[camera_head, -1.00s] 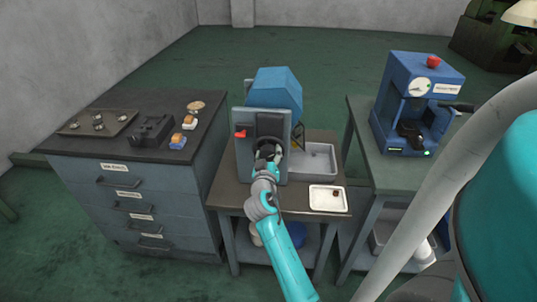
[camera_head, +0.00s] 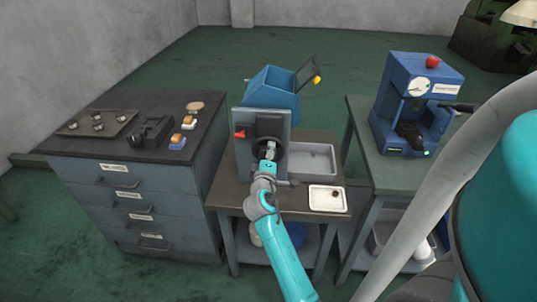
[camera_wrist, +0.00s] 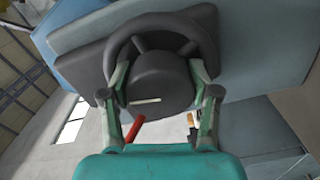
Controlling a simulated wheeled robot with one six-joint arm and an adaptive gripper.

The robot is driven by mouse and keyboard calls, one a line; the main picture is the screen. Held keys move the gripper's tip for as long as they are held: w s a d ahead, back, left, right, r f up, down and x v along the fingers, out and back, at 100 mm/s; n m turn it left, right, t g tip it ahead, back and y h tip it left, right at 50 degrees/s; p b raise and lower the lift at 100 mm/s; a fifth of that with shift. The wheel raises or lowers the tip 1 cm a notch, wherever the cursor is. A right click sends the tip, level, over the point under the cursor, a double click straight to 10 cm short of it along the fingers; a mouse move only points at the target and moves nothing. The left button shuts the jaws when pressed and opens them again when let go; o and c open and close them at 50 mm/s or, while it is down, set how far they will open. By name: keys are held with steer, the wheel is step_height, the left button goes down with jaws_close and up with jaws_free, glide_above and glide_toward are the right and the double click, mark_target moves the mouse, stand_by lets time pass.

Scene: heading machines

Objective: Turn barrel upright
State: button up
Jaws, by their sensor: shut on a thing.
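The blue barrel (camera_head: 270,95) sits behind the grey front panel (camera_head: 243,155) of a bench machine. Its open mouth faces up, and its dark lid (camera_head: 308,72) with a yellow knob (camera_head: 316,80) stands swung out at the upper right. My gripper (camera_head: 270,152) is at the dark handwheel (camera_head: 283,150) on the panel's front. In the wrist view my gripper (camera_wrist: 163,92) is shut on the wheel's round hub (camera_wrist: 165,80), one finger on each side. The hub carries a pale line mark. The inside of the barrel is mostly hidden.
A red lever (camera_head: 239,134) sticks out on the panel's left. A drawer cabinet (camera_head: 75,172) is left, a blue press (camera_head: 405,75) right.

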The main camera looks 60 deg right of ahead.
steer(key=shift+n, duration=0.6)
steer(key=o, duration=1.2)
steer(key=v, duration=1.2)
steer(key=shift+w, duration=0.1)
